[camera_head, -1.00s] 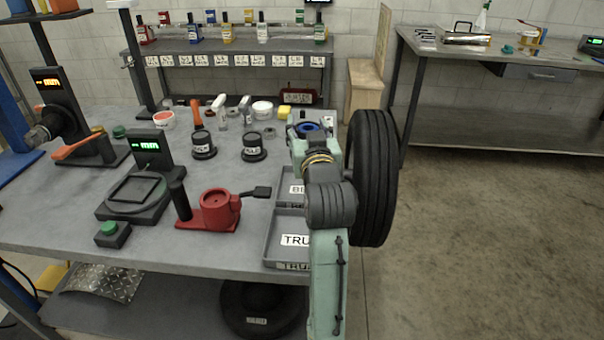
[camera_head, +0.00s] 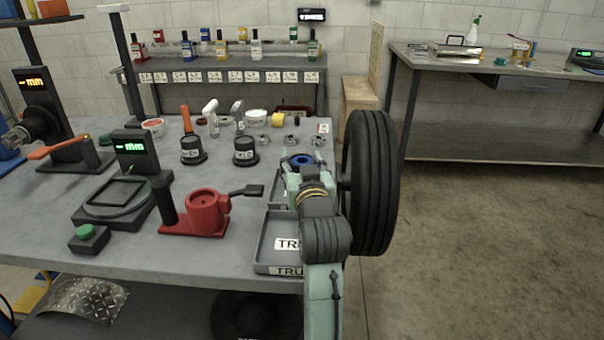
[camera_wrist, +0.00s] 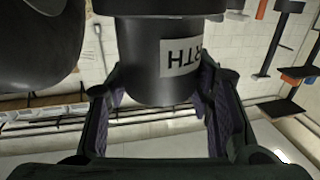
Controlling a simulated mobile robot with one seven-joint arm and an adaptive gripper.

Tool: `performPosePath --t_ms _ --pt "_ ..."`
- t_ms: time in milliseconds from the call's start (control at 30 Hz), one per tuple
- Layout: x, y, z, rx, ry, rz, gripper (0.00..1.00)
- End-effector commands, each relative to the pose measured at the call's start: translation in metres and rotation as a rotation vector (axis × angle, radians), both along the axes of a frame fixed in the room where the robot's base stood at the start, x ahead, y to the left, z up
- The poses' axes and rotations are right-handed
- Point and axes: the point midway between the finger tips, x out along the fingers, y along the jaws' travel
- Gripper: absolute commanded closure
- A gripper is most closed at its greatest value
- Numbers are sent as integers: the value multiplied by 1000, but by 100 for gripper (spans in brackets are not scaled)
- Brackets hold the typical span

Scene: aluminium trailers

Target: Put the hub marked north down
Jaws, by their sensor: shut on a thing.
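In the wrist view my gripper (camera_wrist: 165,92) is shut on a dark cylindrical hub (camera_wrist: 143,62), with one finger on each side. Its pale label shows upside down, and only the end letters "RTH" can be read. In the head view my arm's own links hide the fingers and the held hub; my arm reaches over the right edge of the bench (camera_head: 215,250). Two other dark hubs with labels stand upright on the bench, a left one (camera_head: 192,151) and a right one (camera_head: 245,152); their words are too small to read.
A black tyre (camera_head: 372,185) stands close at my arm's right. A grey tray marked "TRU" (camera_head: 262,258) lies partly behind my arm. A red fixture (camera_head: 205,215), a gauge stand (camera_head: 130,150) and a green button box (camera_head: 88,239) occupy the bench's left.

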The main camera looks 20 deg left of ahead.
Motion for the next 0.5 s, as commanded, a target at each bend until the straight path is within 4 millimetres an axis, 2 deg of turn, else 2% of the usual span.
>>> performPosePath --t_ms 33,267,500 --pt "-1 0 -5 2 -7 0 100" --pt "-1 0 -2 3 -8 0 100" --pt "-1 0 -9 3 -5 0 100"
